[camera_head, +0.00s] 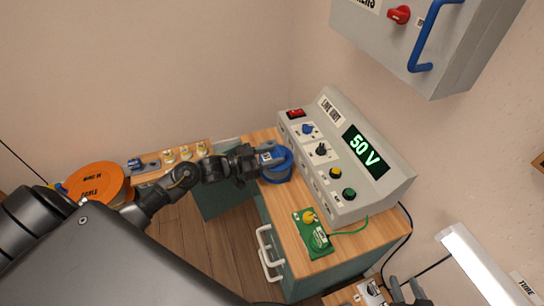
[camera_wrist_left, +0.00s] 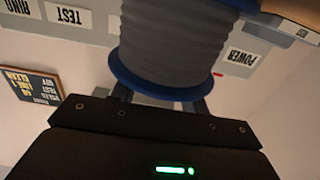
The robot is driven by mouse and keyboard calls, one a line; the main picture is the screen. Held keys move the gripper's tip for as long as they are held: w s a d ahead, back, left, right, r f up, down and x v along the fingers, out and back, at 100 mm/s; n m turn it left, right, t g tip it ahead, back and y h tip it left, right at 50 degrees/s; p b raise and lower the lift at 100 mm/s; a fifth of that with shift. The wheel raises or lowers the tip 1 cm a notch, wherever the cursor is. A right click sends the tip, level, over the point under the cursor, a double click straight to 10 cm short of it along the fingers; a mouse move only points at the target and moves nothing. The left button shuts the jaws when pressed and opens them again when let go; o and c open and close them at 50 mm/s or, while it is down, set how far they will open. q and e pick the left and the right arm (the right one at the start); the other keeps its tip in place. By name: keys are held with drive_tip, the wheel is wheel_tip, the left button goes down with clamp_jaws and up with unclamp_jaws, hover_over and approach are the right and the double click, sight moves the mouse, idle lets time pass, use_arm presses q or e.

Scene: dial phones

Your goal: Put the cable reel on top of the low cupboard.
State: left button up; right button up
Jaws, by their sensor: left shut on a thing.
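The cable reel (camera_head: 276,165), with blue flanges and grey cable, is in my left gripper (camera_head: 262,160). In the left wrist view the reel (camera_wrist_left: 172,45) sits between the fingers, with its grey winding and blue flanges showing. In the head view it appears over the wooden top of the low cupboard (camera_head: 283,215), left of the grey line unit. I cannot tell whether it touches the top. The cupboard has a teal body and white handles. Part of my right gripper (camera_head: 408,292) shows at the bottom right; its jaw state is unclear.
The grey line unit (camera_head: 345,150) reading 50 V stands along the cupboard's right side. A green board (camera_head: 313,234) with a wire lies near the front. An orange drum (camera_head: 97,184) is at the left. A grey wall box (camera_head: 430,40) hangs above.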

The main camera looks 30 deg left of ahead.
drive_tip(key=shift+w+a+r, duration=0.1)
drive_tip(key=shift+a+r, duration=0.05)
use_arm(q)
drive_tip(key=o, duration=1.4)
drive_tip(key=shift+f, duration=0.1)
use_arm(e)
drive_tip(key=shift+r, duration=0.1)
use_arm(q)
drive_tip(key=shift+s+a, duration=0.1)
drive_tip(key=p+v, duration=0.2)
drive_tip(key=v, duration=1)
drive_tip(key=s+d+f+n+y, duration=0.1)
drive_tip(key=s+d+f+y, duration=0.15)
drive_tip(key=d, duration=0.35)
drive_tip(key=s+d+f+n+y, duration=0.1)
drive_tip(key=s+d+n+y, duration=0.1)
drive_tip(key=d+y, duration=0.3)
drive_tip(key=s+d+n+g+y, duration=0.2)
drive_tip(key=s+d+g, duration=0.2)
drive_tip(key=s, duration=0.6)
drive_tip(key=shift+d+r+g, duration=0.3)
drive_tip(key=shift+d+r, duration=0.15)
drive_tip(key=shift+d, duration=0.15)
use_arm(e)
drive_tip(key=s+d+f+g+h, duration=0.2)
drive_tip(key=s+d+f+g, duration=0.1)
drive_tip(key=f, duration=0.1)
drive_tip(key=shift+d+m, duration=0.35)
drive_tip(key=shift+m, duration=0.05)
